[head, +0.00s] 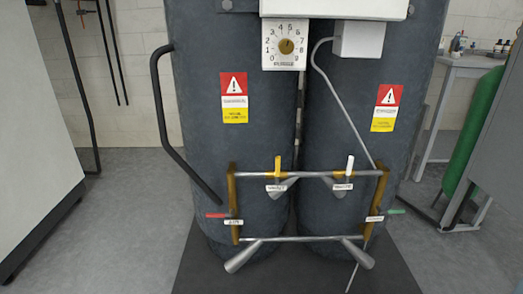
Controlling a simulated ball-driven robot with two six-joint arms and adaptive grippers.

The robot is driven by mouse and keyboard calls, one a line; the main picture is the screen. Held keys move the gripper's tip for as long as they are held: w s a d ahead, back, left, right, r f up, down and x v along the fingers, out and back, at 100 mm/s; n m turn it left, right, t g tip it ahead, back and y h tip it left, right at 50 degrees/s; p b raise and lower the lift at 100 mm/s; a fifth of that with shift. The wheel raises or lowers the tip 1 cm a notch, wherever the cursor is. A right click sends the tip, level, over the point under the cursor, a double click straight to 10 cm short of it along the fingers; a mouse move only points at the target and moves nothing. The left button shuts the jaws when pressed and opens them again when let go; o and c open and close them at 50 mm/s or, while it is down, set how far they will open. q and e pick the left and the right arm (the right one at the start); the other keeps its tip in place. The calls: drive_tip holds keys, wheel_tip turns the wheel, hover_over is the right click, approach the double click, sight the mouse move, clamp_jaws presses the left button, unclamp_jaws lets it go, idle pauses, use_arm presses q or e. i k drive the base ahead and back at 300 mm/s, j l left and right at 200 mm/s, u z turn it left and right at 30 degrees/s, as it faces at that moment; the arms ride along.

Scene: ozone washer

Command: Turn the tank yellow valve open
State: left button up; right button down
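The yellow valve handle (278,166) stands upright on the upper horizontal pipe (313,175), low on the front of the left dark tank (225,160). A small white label (276,188) sits just below it, its text too small to read. The upper pipe is part of a frame of pipes with brass-coloured uprights across both tanks. Neither of my grippers is in the head view, and nothing touches the yellow handle.
A white handle (350,165) stands right of the yellow one. A red handle (216,215) and a green handle (396,211) stick out sideways. A black bent pipe (160,110) hangs left. The right dark tank (340,120) stands alongside. Grey floor (130,230) is clear at left.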

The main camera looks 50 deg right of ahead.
sight(278, 159)
drive_tip(key=z, duration=1.5)
